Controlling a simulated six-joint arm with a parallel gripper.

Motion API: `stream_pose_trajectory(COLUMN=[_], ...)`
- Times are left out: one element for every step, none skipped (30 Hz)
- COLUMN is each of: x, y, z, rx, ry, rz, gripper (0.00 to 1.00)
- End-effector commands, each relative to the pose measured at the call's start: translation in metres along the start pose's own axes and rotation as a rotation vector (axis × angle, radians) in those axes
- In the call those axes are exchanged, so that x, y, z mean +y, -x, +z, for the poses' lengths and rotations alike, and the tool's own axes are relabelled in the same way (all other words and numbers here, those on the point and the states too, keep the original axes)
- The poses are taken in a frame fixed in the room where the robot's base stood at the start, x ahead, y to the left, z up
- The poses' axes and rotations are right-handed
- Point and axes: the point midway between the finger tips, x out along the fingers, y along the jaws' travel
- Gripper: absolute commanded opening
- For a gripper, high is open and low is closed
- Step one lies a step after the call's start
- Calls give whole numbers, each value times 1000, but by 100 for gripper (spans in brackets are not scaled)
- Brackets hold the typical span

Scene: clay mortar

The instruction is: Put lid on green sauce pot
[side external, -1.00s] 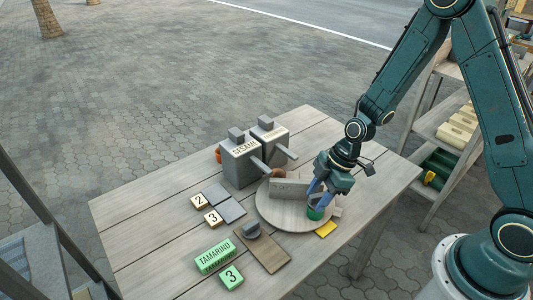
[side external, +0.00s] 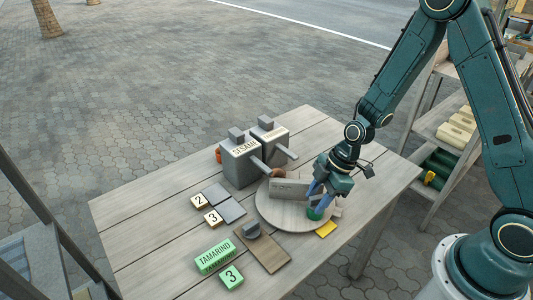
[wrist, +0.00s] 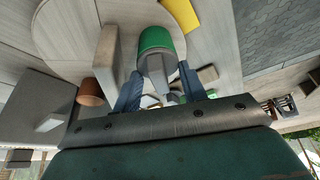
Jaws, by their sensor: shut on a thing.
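The green sauce pot (side external: 314,214) stands near the front right edge of the round board; in the wrist view its green side (wrist: 156,38) shows just beyond my fingertips. A grey tapered piece (wrist: 157,68), which looks like the lid, is between my blue fingers. My gripper (wrist: 160,72) is shut on it. In the wrist view the lid's wide end meets the pot's top with no clear gap; I cannot tell if it is fully seated. My gripper (side external: 319,195) points down over the pot in the side view and hides most of the lid.
An upright grey panel (side external: 288,188) stands on the round board (side external: 278,210), close to my gripper. Two grey boxes with handles (side external: 240,165) stand behind. A brown board (side external: 268,254) with a grey knobbed piece, a green TAMARIND block (side external: 215,257) and a yellow tile (side external: 326,229) lie in front.

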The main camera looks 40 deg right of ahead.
Motion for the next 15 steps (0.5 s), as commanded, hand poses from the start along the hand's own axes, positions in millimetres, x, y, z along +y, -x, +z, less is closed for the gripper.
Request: stream_pose_trajectory(x=[0,0,0,0,0,0,0,0,0,0,0,0,0,0,0], y=[-1,-1,-1,-1,-1,-1,-1,-1,-1,-1,-1,-1,-1,-1,-1], z=[0,0,0,0,0,0,0,0,0,0,0,0,0,0,0], rx=[0,-1,-1,-1,-1,-1,-1,-1,-1,-1,-1,-1,-1,-1,-1], ry=[0,0,0,0,0,0,0,0,0,0,0,0,0,0,0], rz=[-1,-1,-1,-1,-1,-1,-1,-1,-1,-1,-1,-1,-1,-1,-1], gripper=[21,21,21,21,21,21,21,21,21,21,21,21,48,54,61])
